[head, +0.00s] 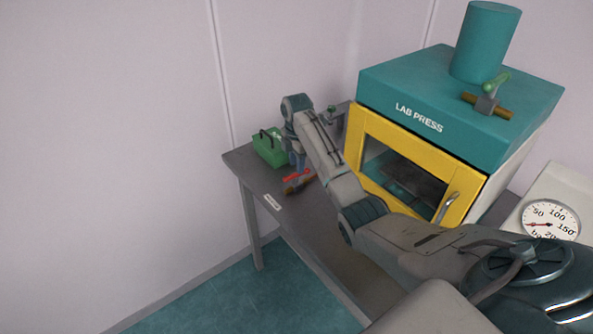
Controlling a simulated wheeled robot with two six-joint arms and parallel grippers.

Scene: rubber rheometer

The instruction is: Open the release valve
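A valve with a red lever (297,175) and a brownish pipe body sits on the grey table, near a small white label (271,202) that is too small to read. I take it for the release valve. My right arm reaches in from the lower right, and its wrist bends down over the table. My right gripper (298,163) points down just behind the red lever, close to it; I cannot tell whether they touch. Its fingers are small and partly hidden, so their opening does not show. My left gripper is not in view.
A green box (268,148) with a dark handle stands just left of my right gripper. The teal and yellow lab press (440,105) stands to the right, with a green-handled valve (489,97) on top. A pressure gauge (549,220) is at far right. The table's front edge is bare.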

